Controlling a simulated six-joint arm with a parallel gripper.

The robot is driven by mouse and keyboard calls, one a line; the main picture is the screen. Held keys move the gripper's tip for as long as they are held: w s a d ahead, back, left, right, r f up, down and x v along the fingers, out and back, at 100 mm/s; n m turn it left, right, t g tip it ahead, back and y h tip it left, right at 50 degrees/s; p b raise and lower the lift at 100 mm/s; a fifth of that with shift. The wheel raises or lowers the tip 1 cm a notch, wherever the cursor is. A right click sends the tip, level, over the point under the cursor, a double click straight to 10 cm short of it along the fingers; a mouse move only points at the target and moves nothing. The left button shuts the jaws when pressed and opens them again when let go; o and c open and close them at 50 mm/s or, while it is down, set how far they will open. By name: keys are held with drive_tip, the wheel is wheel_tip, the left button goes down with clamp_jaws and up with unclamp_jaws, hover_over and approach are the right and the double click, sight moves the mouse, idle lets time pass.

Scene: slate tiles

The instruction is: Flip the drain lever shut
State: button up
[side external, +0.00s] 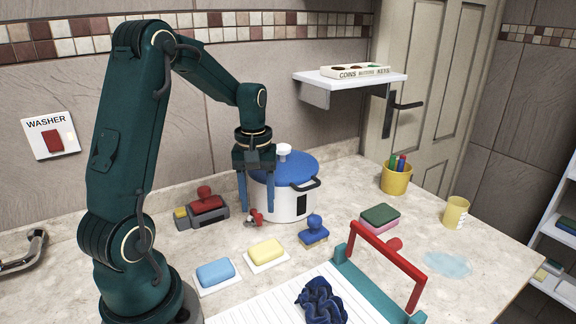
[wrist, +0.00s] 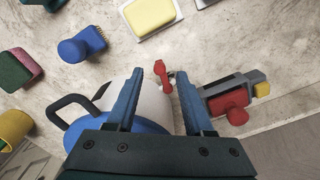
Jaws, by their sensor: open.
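The drain lever (side external: 256,217) is a small red handle on a metal fitting low on the white pot (side external: 293,205) with a blue lid. In the wrist view the red lever (wrist: 160,73) shows between the fingertips, with a bit of metal (wrist: 171,79) beside it. My gripper (side external: 257,207) points down at the pot's left front, its two blue fingers open around the lever's position. In the wrist view the gripper (wrist: 159,76) is open, and I see no clear contact with the lever. The lever's exact angle is hard to tell.
A grey device with a red knob (side external: 204,203) stands left of the pot. Blue (side external: 215,273) and yellow (side external: 266,252) soaps and a blue brush (side external: 314,232) lie in front. A teal-based red bar frame (side external: 388,262) and dark blue cloth (side external: 321,301) are nearer.

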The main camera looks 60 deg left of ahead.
drive_tip(key=shift+f, duration=1.25)
clamp_jaws()
drive_tip(key=shift+w+n, duration=0.5)
drive_tip(key=shift+n, duration=0.6)
unclamp_jaws()
